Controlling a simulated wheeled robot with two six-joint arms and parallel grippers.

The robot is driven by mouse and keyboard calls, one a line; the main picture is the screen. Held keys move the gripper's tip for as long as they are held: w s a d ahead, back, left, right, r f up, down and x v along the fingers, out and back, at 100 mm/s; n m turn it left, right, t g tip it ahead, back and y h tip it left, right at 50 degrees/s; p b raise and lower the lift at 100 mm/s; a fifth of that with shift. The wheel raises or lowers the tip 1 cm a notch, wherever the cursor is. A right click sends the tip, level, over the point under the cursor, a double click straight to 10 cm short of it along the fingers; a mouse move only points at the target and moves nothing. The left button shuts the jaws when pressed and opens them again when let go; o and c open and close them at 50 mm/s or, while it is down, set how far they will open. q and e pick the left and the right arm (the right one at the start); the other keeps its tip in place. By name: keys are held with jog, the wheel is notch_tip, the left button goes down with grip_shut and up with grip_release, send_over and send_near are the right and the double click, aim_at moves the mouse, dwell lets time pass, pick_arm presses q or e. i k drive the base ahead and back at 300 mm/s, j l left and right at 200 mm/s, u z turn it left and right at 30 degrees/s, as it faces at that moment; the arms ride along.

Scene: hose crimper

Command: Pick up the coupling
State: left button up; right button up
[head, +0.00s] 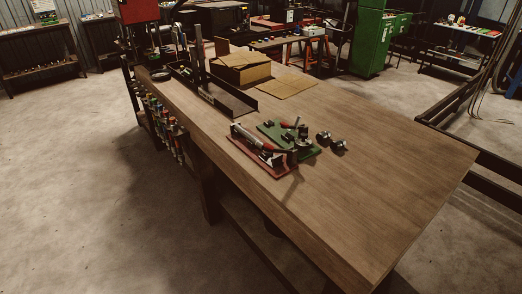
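Two small dark metallic pieces lie on the wooden workbench (400,165), to the right of the tools. One metallic piece (323,137) is a little farther back, and the other metallic piece (339,147) is nearer. They look like couplings, but they are too small to tell for sure. A green-based device (272,129) with a lever sits left of them. A red-based device (262,160) with a long red and silver handle stands in front of it. Neither of my grippers is in view.
An open cardboard box (241,70), flat cardboard (285,86) and a dark metal frame (235,101) occupy the bench's far part. Hand tools (165,122) hang along its left edge. The bench's right and near parts are clear. A green cabinet (371,42) stands behind.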

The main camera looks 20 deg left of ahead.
aim_at(337, 145)
jog(key=i+j, duration=0.2)
jog(key=j, duration=0.2)
jog(key=i+j, duration=0.15)
jog(key=j, duration=0.25)
jog(key=i+j, duration=0.2)
jog(key=j, duration=0.2)
